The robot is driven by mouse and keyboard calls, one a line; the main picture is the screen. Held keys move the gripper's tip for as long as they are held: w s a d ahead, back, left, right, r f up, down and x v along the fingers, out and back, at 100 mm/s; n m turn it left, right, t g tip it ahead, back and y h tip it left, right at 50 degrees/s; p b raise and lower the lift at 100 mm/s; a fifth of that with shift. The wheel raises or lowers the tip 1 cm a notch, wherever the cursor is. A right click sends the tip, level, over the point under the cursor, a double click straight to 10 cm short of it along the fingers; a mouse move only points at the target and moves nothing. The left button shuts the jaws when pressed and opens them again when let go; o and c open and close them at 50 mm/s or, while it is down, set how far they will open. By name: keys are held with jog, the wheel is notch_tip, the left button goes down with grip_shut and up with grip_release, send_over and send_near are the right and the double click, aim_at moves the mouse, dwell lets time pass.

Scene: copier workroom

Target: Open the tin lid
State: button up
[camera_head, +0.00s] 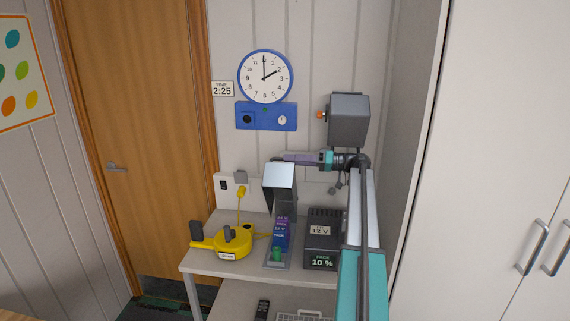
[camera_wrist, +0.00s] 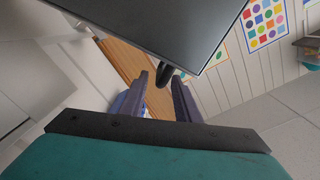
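A grey metal box-like piece (camera_head: 280,175), probably the tin, shows in the head view with a bright sloping top face and dark sides. I cannot make out a separate lid or seam. My gripper (camera_head: 284,158) reaches in from the right, its purple fingers at the top edge of this piece. In the wrist view a large dark grey panel (camera_wrist: 165,25) fills the top, with a short black knob or tab (camera_wrist: 164,75) at its lower edge. My two fingers (camera_wrist: 163,88) stand apart on either side of that tab, with gaps visible; contact is unclear.
Below on a small table (camera_head: 215,263) are a yellow corded device (camera_head: 232,250), a blue and purple pack (camera_head: 281,235) and a black 12 V charger (camera_head: 323,240). A grey wall box (camera_head: 348,120) hangs above my arm. A tall white cabinet (camera_head: 485,150) closes the right side.

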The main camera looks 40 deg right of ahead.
jog(key=b+v, duration=0.2)
jog(key=v, duration=0.5)
jog(key=shift+s+d, duration=0.3)
